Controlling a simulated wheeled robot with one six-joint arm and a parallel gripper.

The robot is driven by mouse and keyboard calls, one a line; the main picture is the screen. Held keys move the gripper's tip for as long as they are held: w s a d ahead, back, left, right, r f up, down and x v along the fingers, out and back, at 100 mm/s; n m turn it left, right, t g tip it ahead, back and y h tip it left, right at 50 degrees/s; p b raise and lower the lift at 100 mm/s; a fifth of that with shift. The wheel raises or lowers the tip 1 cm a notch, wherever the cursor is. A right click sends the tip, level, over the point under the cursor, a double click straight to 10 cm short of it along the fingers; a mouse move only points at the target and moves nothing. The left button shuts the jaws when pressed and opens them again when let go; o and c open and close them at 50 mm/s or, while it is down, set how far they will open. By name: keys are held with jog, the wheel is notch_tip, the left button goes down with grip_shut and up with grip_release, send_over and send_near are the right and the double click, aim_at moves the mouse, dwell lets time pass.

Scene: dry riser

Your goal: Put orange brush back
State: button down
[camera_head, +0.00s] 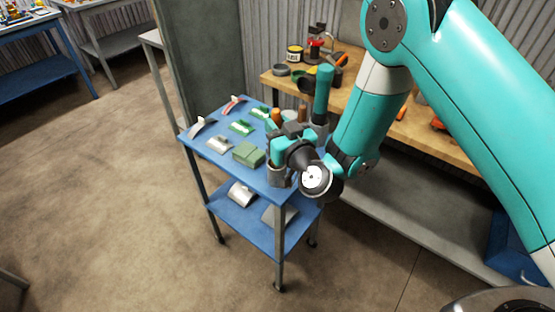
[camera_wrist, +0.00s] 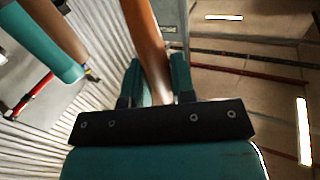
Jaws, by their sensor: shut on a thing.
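My gripper (camera_wrist: 155,78) is shut on the orange brush (camera_wrist: 147,35). In the wrist view its orange-brown handle runs from between the two teal fingers to the top edge; I cannot see its bristles. In the head view my gripper (camera_head: 275,132) is by the right side of the blue cart (camera_head: 195,146), and the brush cannot be made out there. A grey-brown cup (camera_head: 277,176) shows just below my gripper at the cart's near edge. I cannot tell whether the brush touches the cup.
The cart top holds a green block (camera_head: 249,154) and several small green, white and orange pieces. Its lower shelf holds a white piece (camera_head: 240,195). Floor left of the cart is clear.

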jog(key=shift+f+b, duration=0.4)
jog(key=shift+f, duration=2.9)
jog(key=c, duration=1)
grip_release()
jog(key=shift+o, duration=0.2)
